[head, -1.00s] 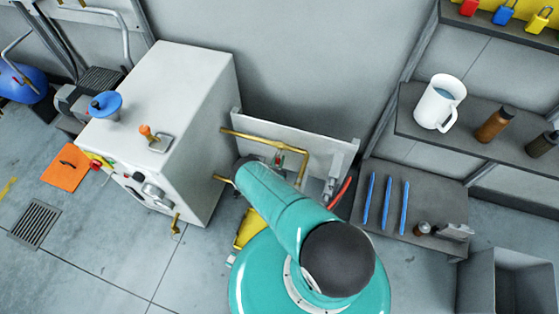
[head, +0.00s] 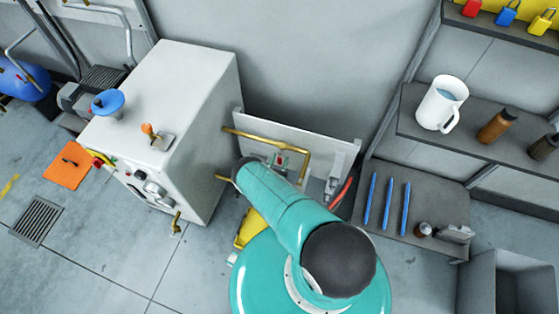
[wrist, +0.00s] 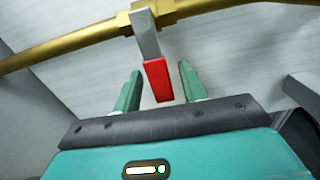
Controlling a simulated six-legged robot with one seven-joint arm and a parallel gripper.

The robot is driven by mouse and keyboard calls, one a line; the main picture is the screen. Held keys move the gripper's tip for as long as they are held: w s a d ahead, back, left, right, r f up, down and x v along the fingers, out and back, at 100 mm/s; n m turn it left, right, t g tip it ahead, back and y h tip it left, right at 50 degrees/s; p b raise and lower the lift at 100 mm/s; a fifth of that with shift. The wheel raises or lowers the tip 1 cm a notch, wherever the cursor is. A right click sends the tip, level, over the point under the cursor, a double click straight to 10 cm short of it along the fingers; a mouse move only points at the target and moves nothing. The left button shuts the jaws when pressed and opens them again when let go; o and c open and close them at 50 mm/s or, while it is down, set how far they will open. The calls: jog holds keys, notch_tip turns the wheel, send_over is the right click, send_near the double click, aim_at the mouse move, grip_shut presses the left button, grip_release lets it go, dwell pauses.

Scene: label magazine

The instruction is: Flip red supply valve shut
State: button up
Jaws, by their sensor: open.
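The red valve handle (wrist: 158,80) hangs from a grey lever below the brass valve body (wrist: 150,14) in the wrist view. Its long side points away from the pipe, roughly square to it. My gripper (wrist: 159,83) is open, with one green finger on each side of the red grip. A gap shows between the grip and each finger. In the head view the red handle (head: 280,158) is a small patch by the brass pipe (head: 265,139). My arm hides the gripper there.
A white cabinet (head: 182,98) stands left of the pipe panel (head: 327,147). A red curved handle or hose (head: 341,192) is right of the panel. A shelf with blue sticks (head: 387,202) lies further right. Grey floor is open at lower left.

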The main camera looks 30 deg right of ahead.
jog(key=v, duration=1.3)
jog(key=shift+s+a, duration=0.15)
jog(key=shift+a, duration=0.05)
